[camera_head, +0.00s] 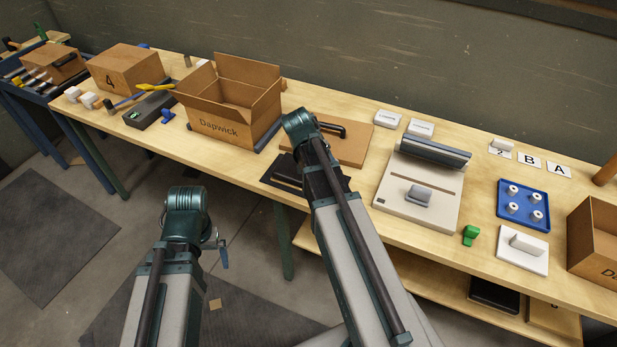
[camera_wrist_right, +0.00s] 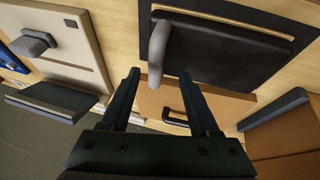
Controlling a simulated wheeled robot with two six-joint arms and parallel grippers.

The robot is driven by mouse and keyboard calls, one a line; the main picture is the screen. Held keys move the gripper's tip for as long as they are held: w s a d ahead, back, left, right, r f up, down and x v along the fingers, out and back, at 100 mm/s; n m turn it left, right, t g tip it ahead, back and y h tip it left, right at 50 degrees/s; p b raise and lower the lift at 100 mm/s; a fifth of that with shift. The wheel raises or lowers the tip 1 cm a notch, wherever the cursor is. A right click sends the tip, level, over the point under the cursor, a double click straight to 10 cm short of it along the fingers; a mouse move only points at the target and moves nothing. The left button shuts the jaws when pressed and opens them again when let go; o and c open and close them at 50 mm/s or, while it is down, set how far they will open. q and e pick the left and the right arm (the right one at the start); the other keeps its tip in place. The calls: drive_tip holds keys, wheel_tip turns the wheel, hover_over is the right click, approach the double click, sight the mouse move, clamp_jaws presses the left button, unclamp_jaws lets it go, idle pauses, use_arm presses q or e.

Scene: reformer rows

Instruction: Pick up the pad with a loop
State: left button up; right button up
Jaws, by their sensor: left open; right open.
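The pad with a loop is a dark flat pad (camera_wrist_right: 225,48) with a grey upright loop (camera_wrist_right: 158,52) in the right wrist view. In the head view the pad (camera_head: 284,174) lies near the table's front edge, partly hidden by my right arm. My right gripper (camera_wrist_right: 160,82) is open, and the loop's lower end shows between its fingertips in the picture; I cannot tell the depth. No hold on the loop shows. My left gripper (camera_head: 221,254) is open and empty, off the table over the floor, mostly hidden behind its wrist.
A brown board (camera_head: 350,148) with a black handle lies behind the pad. The Dapwick carton (camera_head: 226,128) stands left of it. A pale press-like device (camera_head: 392,190) with a hinged dark part stands to its right. A blue tray (camera_head: 524,188) with white pieces is farther right.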

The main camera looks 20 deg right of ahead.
drive_tip(key=shift+s+b+x, duration=0.15)
drive_tip(key=shift+b+x, duration=1)
drive_tip(key=shift+x, duration=0.15)
drive_tip(key=shift+s+b+x, duration=0.15)
drive_tip(key=shift+b+x, duration=1)
drive_tip(key=shift+x, duration=0.2)
drive_tip(key=shift+d+r, duration=0.1)
clamp_jaws()
